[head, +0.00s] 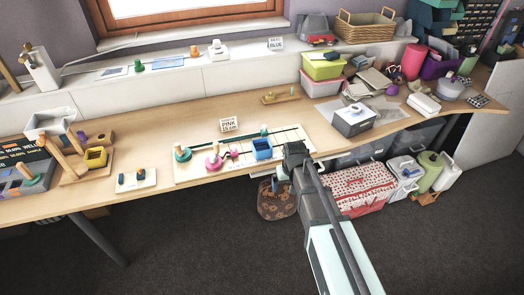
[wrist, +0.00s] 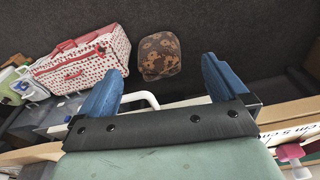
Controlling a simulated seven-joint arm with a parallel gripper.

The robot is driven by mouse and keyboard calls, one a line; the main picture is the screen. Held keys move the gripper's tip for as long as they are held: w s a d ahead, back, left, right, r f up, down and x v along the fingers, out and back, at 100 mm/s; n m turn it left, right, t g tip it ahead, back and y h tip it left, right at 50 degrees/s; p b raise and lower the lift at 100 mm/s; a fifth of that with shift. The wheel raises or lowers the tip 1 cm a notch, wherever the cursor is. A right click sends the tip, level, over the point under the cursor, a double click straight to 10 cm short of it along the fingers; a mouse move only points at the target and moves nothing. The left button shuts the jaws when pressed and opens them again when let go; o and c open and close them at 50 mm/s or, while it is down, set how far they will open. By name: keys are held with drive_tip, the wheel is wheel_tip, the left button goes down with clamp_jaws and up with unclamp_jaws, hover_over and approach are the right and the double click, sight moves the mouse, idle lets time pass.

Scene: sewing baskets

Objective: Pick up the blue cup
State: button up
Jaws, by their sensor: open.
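The blue cup (head: 262,149) is a small square open container. It stands on the white marked board (head: 192,172) near the front of the table, in the head view. My gripper (head: 280,183) is just right of and nearer than the cup, by the table's front edge, and apart from it. In the wrist view my gripper (wrist: 161,68) has its two blue fingers spread wide with nothing between them. The cup does not show in the wrist view.
Pink pegs (head: 214,158) and a green peg (head: 182,153) stand left of the cup. Below the table edge are a brown patterned stool (wrist: 160,55) and a red-and-white bag (wrist: 82,60).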

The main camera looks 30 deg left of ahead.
drive_tip(key=w+a+r+n+t+y, duration=0.1)
drive_tip(key=w+a+r+n, duration=0.3)
drive_tip(key=a+r, duration=0.9)
wheel_tip(320, 180, up, 8)
drive_tip(key=n, duration=0.4)
hover_over(262, 146)
drive_tip(key=s, duration=0.2)
drive_tip(key=f+n, duration=0.3)
drive_tip(key=f, duration=0.1)
drive_tip(key=d+f+n+g+h, duration=0.1)
drive_tip(key=f+n, duration=0.3)
drive_tip(key=f, duration=0.1)
drive_tip(key=s+f+n+g, duration=0.1)
drive_tip(key=f+n, duration=0.3)
drive_tip(key=f, duration=0.1)
drive_tip(key=shift+d+f+h, duration=0.2)
drive_tip(key=shift+d+h, duration=0.1)
drive_tip(key=shift+h, duration=0.1)
drive_tip(key=shift+c, duration=0.4)
drive_tip(key=c, duration=0.9)
drive_tip(key=shift+r, duration=0.15)
